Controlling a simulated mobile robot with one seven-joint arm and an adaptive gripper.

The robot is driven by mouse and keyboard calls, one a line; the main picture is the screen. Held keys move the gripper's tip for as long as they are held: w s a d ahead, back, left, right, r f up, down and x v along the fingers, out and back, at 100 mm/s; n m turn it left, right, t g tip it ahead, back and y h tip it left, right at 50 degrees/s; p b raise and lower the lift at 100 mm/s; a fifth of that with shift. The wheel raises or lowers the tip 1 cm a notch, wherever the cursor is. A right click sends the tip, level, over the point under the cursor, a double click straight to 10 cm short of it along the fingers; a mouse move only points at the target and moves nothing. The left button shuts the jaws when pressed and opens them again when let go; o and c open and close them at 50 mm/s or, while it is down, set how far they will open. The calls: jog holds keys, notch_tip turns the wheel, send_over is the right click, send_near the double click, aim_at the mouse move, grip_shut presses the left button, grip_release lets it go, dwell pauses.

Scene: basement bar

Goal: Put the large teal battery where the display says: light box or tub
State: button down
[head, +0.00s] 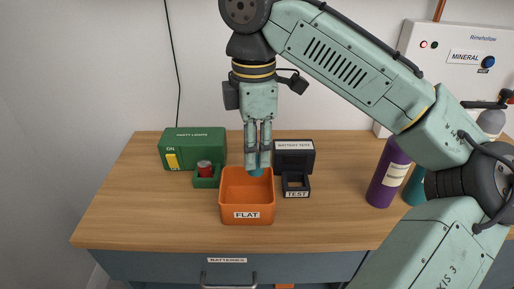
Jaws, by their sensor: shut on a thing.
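The large teal battery (257,172) shows just below my gripper (258,160), which is shut on it. It is over or partly inside the orange tub (247,215) labelled FLAT, near the tub's back right; I cannot tell whether it touches the tub. The green light box (194,147) labelled PARTY LIGHTS is to the left, with a yellow switch by the word ON. A red cylinder (205,167) sits in the green holder in front of it. The display (294,159) labelled BATTERY TEST is behind right of my gripper; its screen looks dark and I can read nothing on it.
A black TEST cradle (296,190) looks empty beside the tub. A purple bottle (386,178) and a teal bottle (414,186) stand at right, near my arm. A white MINERAL machine (457,45) is behind. The wooden counter's left front (150,220) is clear.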

notch_tip(320, 180, down, 5)
jog(key=b, duration=0.5)
jog(key=c, duration=1.2)
grip_release()
notch_tip(320, 180, up, 8)
jog(key=shift+f, duration=0.2)
jog(key=shift+s+f, duration=0.1)
